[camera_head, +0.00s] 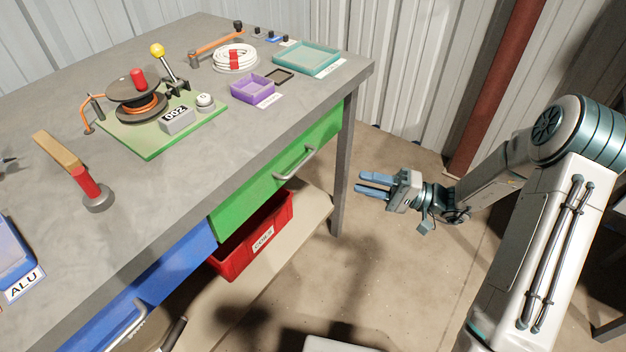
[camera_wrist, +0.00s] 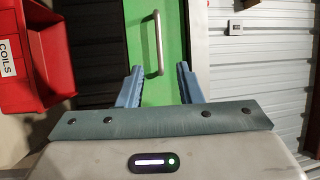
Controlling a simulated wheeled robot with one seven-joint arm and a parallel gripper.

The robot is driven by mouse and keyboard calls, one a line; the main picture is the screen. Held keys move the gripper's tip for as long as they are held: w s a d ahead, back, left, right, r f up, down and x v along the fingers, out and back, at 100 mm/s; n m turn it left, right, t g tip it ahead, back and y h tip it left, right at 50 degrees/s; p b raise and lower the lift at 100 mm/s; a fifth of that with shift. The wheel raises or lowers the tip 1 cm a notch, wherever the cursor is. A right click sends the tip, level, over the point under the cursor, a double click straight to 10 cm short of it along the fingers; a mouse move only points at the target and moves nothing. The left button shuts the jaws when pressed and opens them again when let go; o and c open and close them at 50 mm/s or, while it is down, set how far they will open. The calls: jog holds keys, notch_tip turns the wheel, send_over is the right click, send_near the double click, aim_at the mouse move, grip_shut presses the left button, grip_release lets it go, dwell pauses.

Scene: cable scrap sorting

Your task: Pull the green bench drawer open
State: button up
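The green bench drawer (camera_head: 241,200) is in the front of the workbench and looks closed in the head view. Its metal bar handle (camera_head: 294,163) sits at the middle right of its face. My gripper (camera_head: 366,186) is to the right of the drawer, clear of the bench, with its blue fingers apart and nothing between them. In the wrist view the green drawer face (camera_wrist: 175,75) stands upright in the picture, and its handle (camera_wrist: 158,45) lies ahead of the gap between my open fingers (camera_wrist: 158,85). The fingers do not touch the handle.
A red COILS bin (camera_head: 258,240) stands on the lower shelf below the drawer. A blue drawer (camera_head: 180,262) is to its left. The bench leg (camera_head: 342,165) stands at the right corner. The benchtop (camera_head: 215,150) holds trays and a cable reel. Open floor lies before the bench.

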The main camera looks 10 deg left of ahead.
jog(key=a+r, duration=0.1)
jog(key=a, duration=1.2)
jog(key=shift+w+a+r+t+b, duration=0.2)
jog(key=shift+w+r+t+b, duration=0.1)
jog(key=shift+b, duration=0.1)
grip_shut()
